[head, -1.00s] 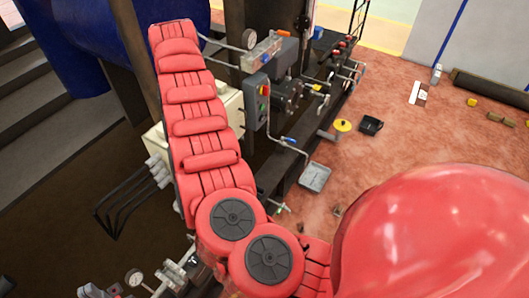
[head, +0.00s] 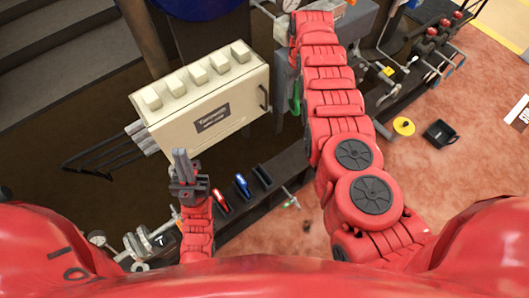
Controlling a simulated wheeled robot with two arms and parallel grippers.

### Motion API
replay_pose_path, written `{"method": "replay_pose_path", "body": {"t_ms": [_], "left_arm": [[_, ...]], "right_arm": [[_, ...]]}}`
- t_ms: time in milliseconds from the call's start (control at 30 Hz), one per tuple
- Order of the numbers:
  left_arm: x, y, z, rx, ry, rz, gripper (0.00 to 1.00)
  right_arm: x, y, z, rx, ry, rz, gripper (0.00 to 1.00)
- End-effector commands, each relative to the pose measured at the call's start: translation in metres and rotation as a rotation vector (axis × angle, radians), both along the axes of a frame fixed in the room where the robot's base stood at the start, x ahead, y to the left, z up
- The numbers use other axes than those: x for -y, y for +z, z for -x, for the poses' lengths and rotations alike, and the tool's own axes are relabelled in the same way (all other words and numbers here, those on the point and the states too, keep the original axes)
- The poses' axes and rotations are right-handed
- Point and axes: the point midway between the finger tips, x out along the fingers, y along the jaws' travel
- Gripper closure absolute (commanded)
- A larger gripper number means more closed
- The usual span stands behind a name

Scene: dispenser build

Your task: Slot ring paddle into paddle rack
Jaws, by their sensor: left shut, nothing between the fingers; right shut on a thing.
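My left gripper (head: 185,163) is at left of centre, its grey fingers together and pointing up, with nothing between them. It is in front of the cream cabinet's lower edge. My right arm rises from the lower right to the top centre; its gripper is hidden beyond the arm's far end, so what it holds cannot be seen. A row of dark slot-like holders lies just right of my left gripper, one with a red piece (head: 221,201) and one with a blue piece (head: 242,185). I cannot tell whether this is the paddle rack. I cannot make out the ring paddle.
A cream cabinet (head: 228,127) with several blocks on top stands behind my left gripper. Pipes and valves (head: 440,40) line the dark frame at the upper right. A yellow disc (head: 403,126) and a black tray (head: 439,134) lie right of my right arm. Reddish floor is open at right.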

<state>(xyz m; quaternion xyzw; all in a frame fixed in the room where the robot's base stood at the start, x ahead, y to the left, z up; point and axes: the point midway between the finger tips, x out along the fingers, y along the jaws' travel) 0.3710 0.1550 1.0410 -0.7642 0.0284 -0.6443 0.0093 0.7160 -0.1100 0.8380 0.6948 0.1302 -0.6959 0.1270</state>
Motion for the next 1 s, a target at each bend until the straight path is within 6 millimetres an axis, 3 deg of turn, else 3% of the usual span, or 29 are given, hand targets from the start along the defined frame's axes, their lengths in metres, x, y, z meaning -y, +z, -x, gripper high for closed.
{"method": "replay_pose_path", "body": {"t_ms": [33, 167, 300, 433, 633, 1000], "left_arm": [[0.000, -0.008, 0.000, 0.000, 0.000, 0.000, 1.00], [0.000, -0.019, 0.000, 0.000, 0.000, 0.000, 1.00], [0.000, -0.032, 0.000, 0.000, 0.000, 0.000, 1.00], [0.000, -0.041, 0.000, 0.000, 0.000, 0.000, 1.00], [0.000, -0.046, 0.000, 0.000, 0.000, 0.000, 1.00], [0.000, -0.060, 0.000, 0.000, 0.000, 0.000, 1.00]], "right_arm": [[-0.007, -0.028, 0.006, -0.005, 0.029, 0.004, 1.00], [-0.027, -0.080, 0.021, -0.005, 0.097, 0.002, 1.00], [-0.059, -0.146, 0.049, -0.004, 0.175, -0.002, 1.00], [-0.085, -0.191, 0.076, -0.003, 0.228, -0.003, 1.00], [-0.106, -0.223, 0.100, -0.003, 0.260, 0.000, 1.00], [-0.109, -0.242, 0.102, 0.002, 0.263, 0.001, 1.00]]}}
